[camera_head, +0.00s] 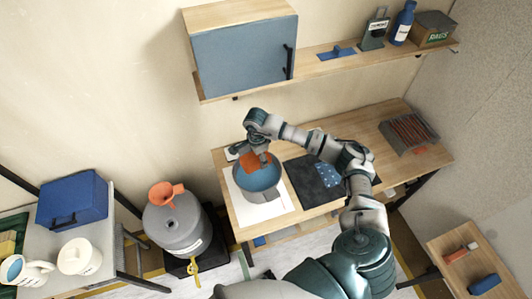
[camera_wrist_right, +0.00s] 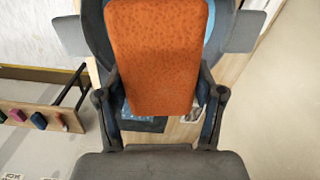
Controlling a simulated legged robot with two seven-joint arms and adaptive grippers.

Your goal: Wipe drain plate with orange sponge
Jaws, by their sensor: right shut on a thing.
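My right gripper (camera_head: 258,158) is shut on the orange sponge (camera_head: 250,163). It holds the sponge over the far part of a round blue dish (camera_head: 263,178) with a grey outside, on a white sheet at the left of the workbench. In the right wrist view the orange sponge (camera_wrist_right: 155,55) sits between the fingers and hides most of what lies behind it. I cannot tell whether sponge and dish touch. The blue dish is the likeliest drain plate, but no label confirms it. My left gripper is out of view.
A black mat (camera_head: 312,180) with a blue speckled cloth (camera_head: 327,176) lies right of the dish. A grey tray (camera_head: 408,130) stands at the bench's right end. A grey canister (camera_head: 178,222) with an orange funnel (camera_head: 164,192) stands left of the bench. A shelf (camera_head: 350,58) hangs above.

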